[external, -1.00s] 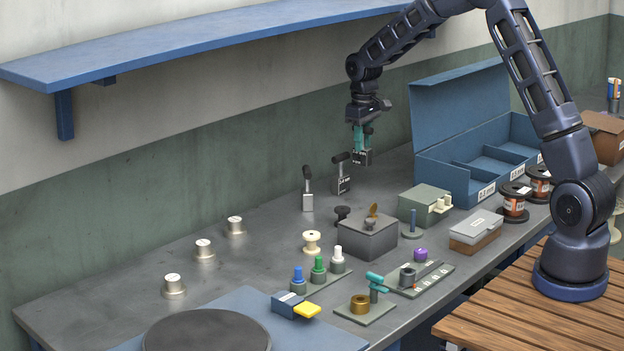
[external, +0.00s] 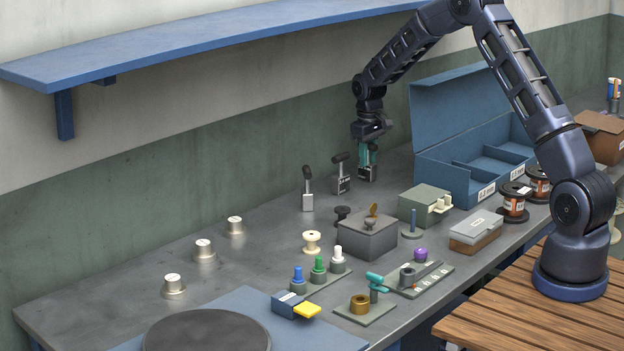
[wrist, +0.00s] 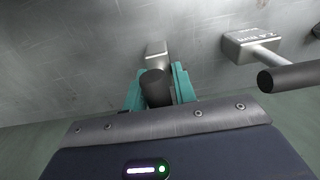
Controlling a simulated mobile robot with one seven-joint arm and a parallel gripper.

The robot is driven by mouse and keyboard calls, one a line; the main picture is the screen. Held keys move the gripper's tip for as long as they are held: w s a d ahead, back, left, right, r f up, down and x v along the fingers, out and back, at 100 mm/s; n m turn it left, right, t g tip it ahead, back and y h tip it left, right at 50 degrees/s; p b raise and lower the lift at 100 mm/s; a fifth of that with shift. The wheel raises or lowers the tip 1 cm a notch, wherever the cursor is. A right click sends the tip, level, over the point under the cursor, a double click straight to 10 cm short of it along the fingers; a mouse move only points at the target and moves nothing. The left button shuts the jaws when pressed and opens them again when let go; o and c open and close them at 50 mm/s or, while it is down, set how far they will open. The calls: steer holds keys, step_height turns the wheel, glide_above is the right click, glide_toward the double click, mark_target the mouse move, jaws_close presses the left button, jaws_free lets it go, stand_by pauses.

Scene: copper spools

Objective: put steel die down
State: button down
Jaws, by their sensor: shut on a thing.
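My gripper (external: 367,152) has its teal fingers shut on the black handle of a steel die (external: 367,174), a small grey block. The die hangs upright below the fingers, at or just above the bench top by the back wall; I cannot tell if it touches. In the wrist view the handle (wrist: 156,88) sits between the fingers and the steel block (wrist: 156,52) shows beyond it. Two similar dies with black handles stand to the left: a labelled one (external: 343,184) and a plainer one (external: 307,201). The labelled die also shows right in the wrist view (wrist: 250,45).
A blue open-lidded box (external: 445,175) stands to the right of the held die. A grey-green box (external: 420,205) and a dark grey box (external: 367,240) stand in front.

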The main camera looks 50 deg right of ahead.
steer(key=shift+f, duration=0.1)
steer(key=c, duration=1.1)
jaws_free()
steer(key=shift+r, duration=2.1)
